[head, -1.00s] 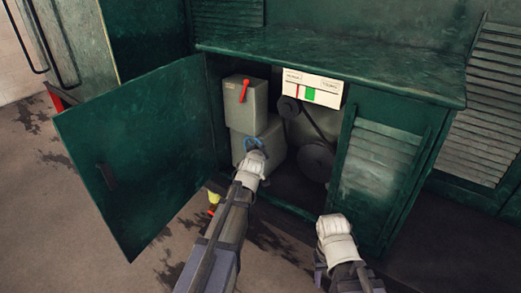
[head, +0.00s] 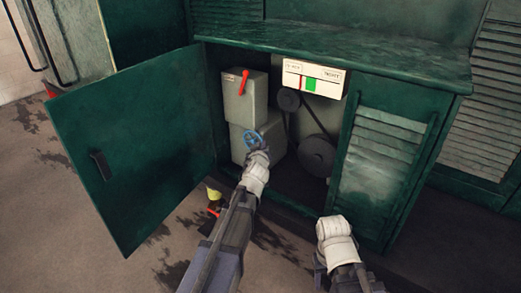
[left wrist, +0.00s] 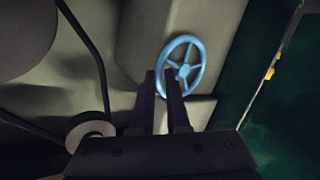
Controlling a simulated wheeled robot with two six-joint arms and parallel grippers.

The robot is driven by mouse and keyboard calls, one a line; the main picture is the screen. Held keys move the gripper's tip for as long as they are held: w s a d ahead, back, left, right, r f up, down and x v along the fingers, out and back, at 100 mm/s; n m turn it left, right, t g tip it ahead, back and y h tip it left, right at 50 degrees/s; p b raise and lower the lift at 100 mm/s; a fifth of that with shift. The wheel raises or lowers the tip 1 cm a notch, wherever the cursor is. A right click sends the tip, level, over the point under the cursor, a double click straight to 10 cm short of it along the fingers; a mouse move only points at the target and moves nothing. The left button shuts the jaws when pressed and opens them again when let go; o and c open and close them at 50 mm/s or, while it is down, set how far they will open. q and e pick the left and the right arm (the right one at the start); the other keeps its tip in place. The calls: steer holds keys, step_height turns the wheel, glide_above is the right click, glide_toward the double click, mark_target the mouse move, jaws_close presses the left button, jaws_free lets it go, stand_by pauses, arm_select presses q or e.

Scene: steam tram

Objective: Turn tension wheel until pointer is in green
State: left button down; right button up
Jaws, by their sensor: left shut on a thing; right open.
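The blue tension wheel (head: 252,140) sits on the front of a grey box inside the open green cabinet. It shows whole as a spoked ring in the left wrist view (left wrist: 183,66). My left gripper (head: 256,151) is at the wheel, its fingers (left wrist: 166,86) shut on its lower rim. The white gauge (head: 313,76) hangs under the cabinet top. Its red pointer (head: 301,82) stands at the left edge of the green band (head: 311,84); I cannot tell if it is inside. My right gripper (head: 332,222) is open and empty, low before the louvred door; its fingertips are hard to see.
The open cabinet door (head: 130,150) stands to the left. A red lever (head: 244,82) is on the upper grey box. A belt and dark pulley (head: 317,156) are right of the wheel. A yellow and red object (head: 214,200) lies low near my left arm.

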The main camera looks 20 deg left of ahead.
arm_select(q)
steer(key=shift+d+f+m+t+b, duration=0.15)
steer(key=shift+f+m+t+b, duration=0.4)
steer(key=shift+b, duration=0.5)
steer(key=c, duration=0.9)
jaws_free()
steer(key=shift+r, duration=0.1)
steer(key=shift+s, duration=0.1)
steer(key=shift+p+v, duration=0.6)
steer(key=shift+v, duration=3.25)
steer(key=shift+d, duration=0.1)
